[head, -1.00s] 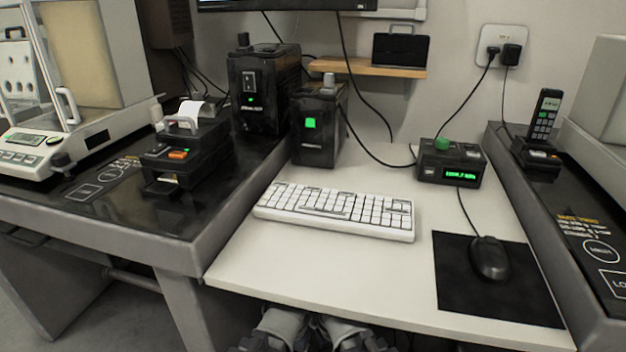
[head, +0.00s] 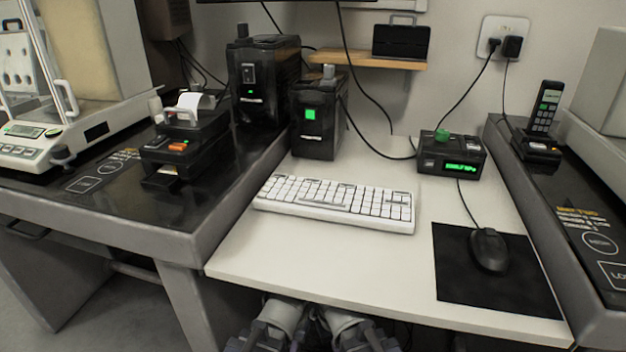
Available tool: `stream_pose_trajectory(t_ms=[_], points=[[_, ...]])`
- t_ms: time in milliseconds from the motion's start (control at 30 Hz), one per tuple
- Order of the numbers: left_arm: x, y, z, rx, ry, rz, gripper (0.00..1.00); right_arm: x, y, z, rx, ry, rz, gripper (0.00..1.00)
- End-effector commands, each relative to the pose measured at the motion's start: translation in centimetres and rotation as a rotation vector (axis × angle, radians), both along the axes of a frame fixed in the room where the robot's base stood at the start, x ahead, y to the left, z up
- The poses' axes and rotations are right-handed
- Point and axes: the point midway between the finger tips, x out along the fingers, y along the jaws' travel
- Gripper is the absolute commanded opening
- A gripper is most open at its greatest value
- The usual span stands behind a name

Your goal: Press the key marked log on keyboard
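The white keyboard (head: 336,204) lies on the white desk (head: 310,255), left of the mouse. Its key markings are too small to read, so I cannot tell which key is marked log. My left gripper (head: 262,342) and my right gripper (head: 362,342) are at the bottom edge, below the desk's front edge and apart from the keyboard. Both are cut off by the frame, and their fingertips do not show clearly.
A black mouse (head: 489,250) sits on a dark mat (head: 470,285) at the right. A black box with a green display (head: 452,160) and a small black unit (head: 319,130) stand behind the keyboard. The desk front is clear. Raised dark benches flank it.

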Motion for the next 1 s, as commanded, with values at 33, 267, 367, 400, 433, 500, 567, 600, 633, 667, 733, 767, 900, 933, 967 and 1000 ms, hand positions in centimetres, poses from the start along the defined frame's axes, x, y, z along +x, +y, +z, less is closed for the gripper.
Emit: stream_pose_trajectory(t_ms=[33,267,367,400,433,500,567,600,633,667,733,767,900,933,967,1000], points=[[0.0,0.0,0.0,0.0,0.0,0.0,0.16,0.0,0.0,0.0,0.0,0.0,0.0,0.0],[0.0,0.0,0.0,0.0,0.0,0.0,0.0,0.0,0.0,0.0,0.0,0.0,0.0,0.0],[0.0,0.0,0.0,0.0,0.0,0.0,0.0,0.0,0.0,0.0,0.0,0.0,0.0,0.0],[0.0,0.0,0.0,0.0,0.0,0.0,0.0,0.0,0.0,0.0,0.0,0.0,0.0,0.0],[0.0,0.0,0.0,0.0,0.0,0.0,0.0,0.0,0.0,0.0,0.0,0.0,0.0,0.0],[0.0,0.0,0.0,0.0,0.0,0.0,0.0,0.0,0.0,0.0,0.0,0.0,0.0,0.0],[0.0,0.0,0.0,0.0,0.0,0.0,0.0,0.0,0.0,0.0,0.0,0.0,0.0,0.0],[0.0,0.0,0.0,0.0,0.0,0.0,0.0,0.0,0.0,0.0,0.0,0.0,0.0,0.0],[0.0,0.0,0.0,0.0,0.0,0.0,0.0,0.0,0.0,0.0,0.0,0.0,0.0,0.0],[0.0,0.0,0.0,0.0,0.0,0.0,0.0,0.0,0.0,0.0,0.0,0.0,0.0,0.0],[0.0,0.0,0.0,0.0,0.0,0.0,0.0,0.0,0.0,0.0,0.0,0.0,0.0,0.0],[0.0,0.0,0.0,0.0,0.0,0.0,0.0,0.0,0.0,0.0,0.0,0.0,0.0,0.0],[0.0,0.0,0.0,0.0,0.0,0.0,0.0,0.0,0.0,0.0,0.0,0.0,0.0,0.0],[0.0,0.0,0.0,0.0,0.0,0.0,0.0,0.0,0.0,0.0,0.0,0.0,0.0,0.0],[0.0,0.0,0.0,0.0,0.0,0.0,0.0,0.0,0.0,0.0,0.0,0.0,0.0,0.0],[0.0,0.0,0.0,0.0,0.0,0.0,0.0,0.0,0.0,0.0,0.0,0.0,0.0,0.0]])
